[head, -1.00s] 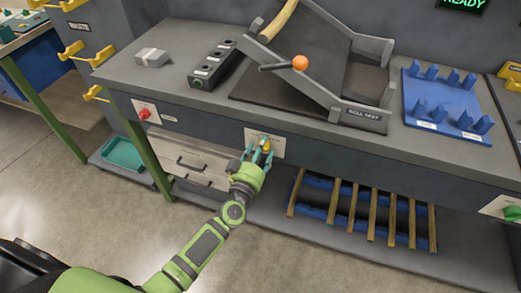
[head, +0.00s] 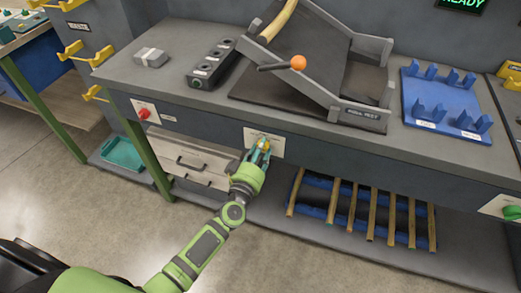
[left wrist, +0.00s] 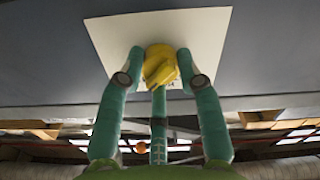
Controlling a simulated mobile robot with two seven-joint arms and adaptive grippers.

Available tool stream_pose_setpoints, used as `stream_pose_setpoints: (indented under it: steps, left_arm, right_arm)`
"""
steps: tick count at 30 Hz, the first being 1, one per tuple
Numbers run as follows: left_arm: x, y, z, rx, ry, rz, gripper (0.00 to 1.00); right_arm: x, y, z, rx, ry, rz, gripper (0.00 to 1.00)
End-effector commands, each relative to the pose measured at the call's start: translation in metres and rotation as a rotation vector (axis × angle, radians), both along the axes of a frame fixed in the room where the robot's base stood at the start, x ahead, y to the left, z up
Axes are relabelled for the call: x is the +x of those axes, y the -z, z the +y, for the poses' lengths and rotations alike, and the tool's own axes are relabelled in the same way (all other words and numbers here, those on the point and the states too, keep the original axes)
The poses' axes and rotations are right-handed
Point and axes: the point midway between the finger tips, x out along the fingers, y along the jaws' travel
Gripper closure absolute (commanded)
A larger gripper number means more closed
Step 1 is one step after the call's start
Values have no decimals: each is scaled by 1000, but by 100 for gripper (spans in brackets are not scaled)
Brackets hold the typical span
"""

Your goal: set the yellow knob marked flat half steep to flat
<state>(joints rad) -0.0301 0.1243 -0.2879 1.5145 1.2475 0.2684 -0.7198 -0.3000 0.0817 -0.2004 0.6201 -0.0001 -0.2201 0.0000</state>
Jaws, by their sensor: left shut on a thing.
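The yellow knob (head: 264,143) sits on a pale plate (head: 277,146) on the front face of the grey bench. In the left wrist view the knob (left wrist: 159,66) stands between my fingers, with its raised grip slanted. My left gripper (head: 259,153) is shut on the knob, and its teal fingers (left wrist: 158,76) touch it from both sides. The lettering on the plate (left wrist: 110,38) is mostly hidden by the knob and fingers, so the setting cannot be read. My right gripper is not in view.
A tilted chute with an orange ball-ended lever (head: 299,62) stands on the bench above. A red button (head: 144,113) is on the bench front at left, and a green knob (head: 511,212) at far right. Drawers (head: 190,163) and a rack of wooden sticks (head: 368,210) lie below.

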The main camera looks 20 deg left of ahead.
Motion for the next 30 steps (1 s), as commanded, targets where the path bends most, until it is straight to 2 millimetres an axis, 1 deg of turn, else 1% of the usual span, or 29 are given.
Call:
stream_pose_setpoints:
  steps: [1, 8, 30]
  left_arm:
    - [2, -6, 4, -14, -11, -12, 98]
    - [3, -7, 4, -136, -11, -11, 98]
    - [4, -6, 7, -832, -9, 7, 98]
  right_arm:
    - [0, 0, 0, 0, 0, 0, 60]
    - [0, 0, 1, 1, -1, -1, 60]
    - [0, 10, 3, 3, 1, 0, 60]
